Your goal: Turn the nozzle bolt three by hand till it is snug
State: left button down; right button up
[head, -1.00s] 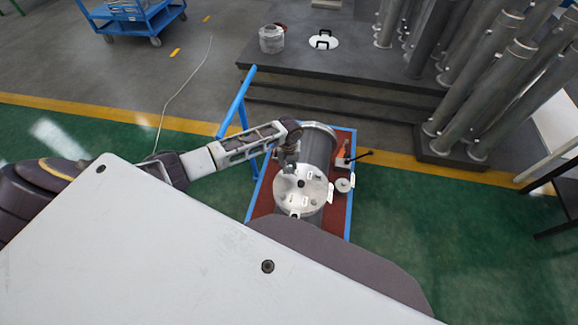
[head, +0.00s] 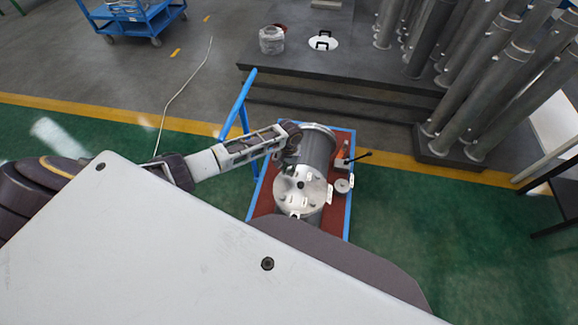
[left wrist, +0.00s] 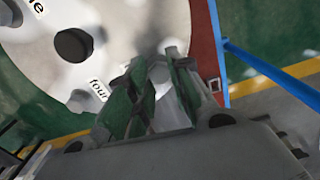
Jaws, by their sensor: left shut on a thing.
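The shell (head: 318,150) is a grey metal cylinder whose round, pale flange face (head: 314,190) carries several bolts, small labels and a dark centre hole. My left gripper (head: 287,170) is at the upper left of this face. In the left wrist view its green-padded fingers (left wrist: 152,92) are closed around a pale grey piece (left wrist: 163,72), which looks like a nozzle bolt; the fingers hide much of it and its label cannot be read. A label reading "four" (left wrist: 98,89) lies just left of the fingers, beside another bolt (left wrist: 78,101). My right gripper is out of view.
The shell lies on a red-topped stand (head: 262,198) with a blue frame and handle (head: 238,103). A small round part (head: 342,186) and an orange item (head: 341,152) lie right of the shell. A dark platform (head: 350,72) and upright pipes (head: 490,90) stand behind.

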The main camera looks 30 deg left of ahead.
pick_arm(q)
jog(key=shift+r+m+p, duration=0.15)
jog(key=shift+m+p, duration=0.25)
jog(key=shift+m, duration=0.7)
jog(key=m+p, duration=0.1)
jog(key=m, duration=0.1)
jog(key=shift+m+p, duration=0.35)
jog(key=shift+m, duration=0.05)
jog(key=shift+w+m+p, duration=0.1)
jog(key=shift+m+p, duration=0.25)
jog(key=shift+m, duration=1.75)
jog(key=shift+m+p, duration=0.4)
jog(key=shift+m, duration=0.5)
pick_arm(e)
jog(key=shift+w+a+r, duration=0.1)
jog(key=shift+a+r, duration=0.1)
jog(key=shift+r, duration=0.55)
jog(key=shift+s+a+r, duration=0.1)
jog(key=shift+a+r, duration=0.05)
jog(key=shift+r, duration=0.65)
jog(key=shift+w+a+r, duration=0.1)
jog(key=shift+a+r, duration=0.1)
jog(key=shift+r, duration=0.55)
pick_arm(q)
jog(key=shift+w, duration=0.1)
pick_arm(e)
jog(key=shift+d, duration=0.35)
